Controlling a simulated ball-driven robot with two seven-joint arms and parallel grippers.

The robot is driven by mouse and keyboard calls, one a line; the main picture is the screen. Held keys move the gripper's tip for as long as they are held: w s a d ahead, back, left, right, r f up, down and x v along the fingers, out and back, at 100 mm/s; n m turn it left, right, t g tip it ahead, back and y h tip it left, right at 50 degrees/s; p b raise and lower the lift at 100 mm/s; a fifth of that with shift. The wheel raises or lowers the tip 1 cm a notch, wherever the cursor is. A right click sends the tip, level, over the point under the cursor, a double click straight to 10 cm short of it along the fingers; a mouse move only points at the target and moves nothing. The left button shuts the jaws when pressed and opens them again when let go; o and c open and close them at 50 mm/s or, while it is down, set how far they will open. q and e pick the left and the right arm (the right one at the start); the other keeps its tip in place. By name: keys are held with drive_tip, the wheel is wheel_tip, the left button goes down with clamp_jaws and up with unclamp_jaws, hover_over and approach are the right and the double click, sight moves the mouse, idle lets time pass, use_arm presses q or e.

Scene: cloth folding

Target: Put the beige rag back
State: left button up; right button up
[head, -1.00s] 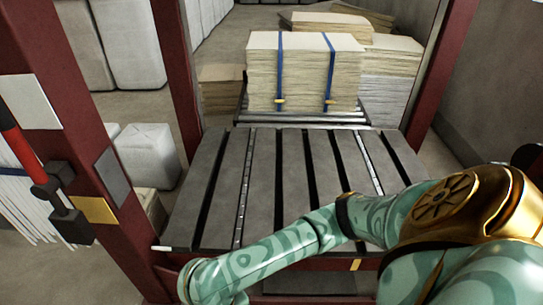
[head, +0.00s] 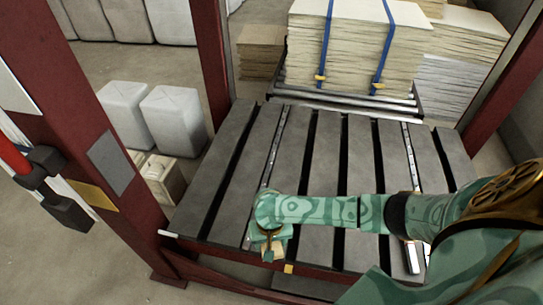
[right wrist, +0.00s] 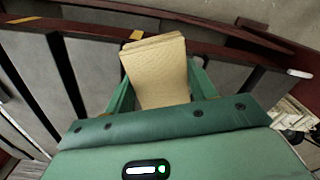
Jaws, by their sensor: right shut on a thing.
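The beige rag (right wrist: 157,72) is a folded, flat pad in the right wrist view. It stands between the two green fingers of my right gripper (right wrist: 155,92), which is shut on it. In the head view, my right gripper (head: 271,243) is over the front edge of the slatted grey table (head: 232,190), left of its middle. Only a small part of the rag shows there, below the wrist. My left gripper is not in view.
A red post (head: 100,160) stands at the left. Beyond it are a low beige box (head: 160,178) and white canisters (head: 172,120) on the floor. A strapped stack of beige sheets (head: 350,50) sits behind the table. The table's slats look mostly bare.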

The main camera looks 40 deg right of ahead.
drive_tip(key=w+d+f+b, duration=0.1)
drive_tip(key=f+b, duration=0.1)
drive_tip(key=w+d+f+b, duration=0.3)
drive_tip(key=w+f+b, duration=0.1)
drive_tip(key=f, duration=0.1)
drive_tip(key=shift+d, duration=0.35)
drive_tip(key=shift+w+d+f, duration=0.1)
drive_tip(key=shift+w+d, duration=0.05)
drive_tip(key=shift+w, duration=0.1)
drive_tip(key=f+b, duration=0.3)
drive_tip(key=shift+w+d+f, duration=0.15)
drive_tip(key=shift+d, duration=0.05)
drive_tip(key=shift+w+f, duration=0.1)
drive_tip(key=shift+f, duration=0.1)
drive_tip(key=shift+r, duration=0.25)
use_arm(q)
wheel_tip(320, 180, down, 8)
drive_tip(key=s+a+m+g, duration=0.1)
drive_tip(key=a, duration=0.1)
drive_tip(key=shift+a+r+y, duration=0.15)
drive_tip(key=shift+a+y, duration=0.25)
use_arm(e)
drive_tip(key=shift+f, duration=0.15)
drive_tip(key=o, duration=1)
drive_tip(key=shift+c, duration=0.2)
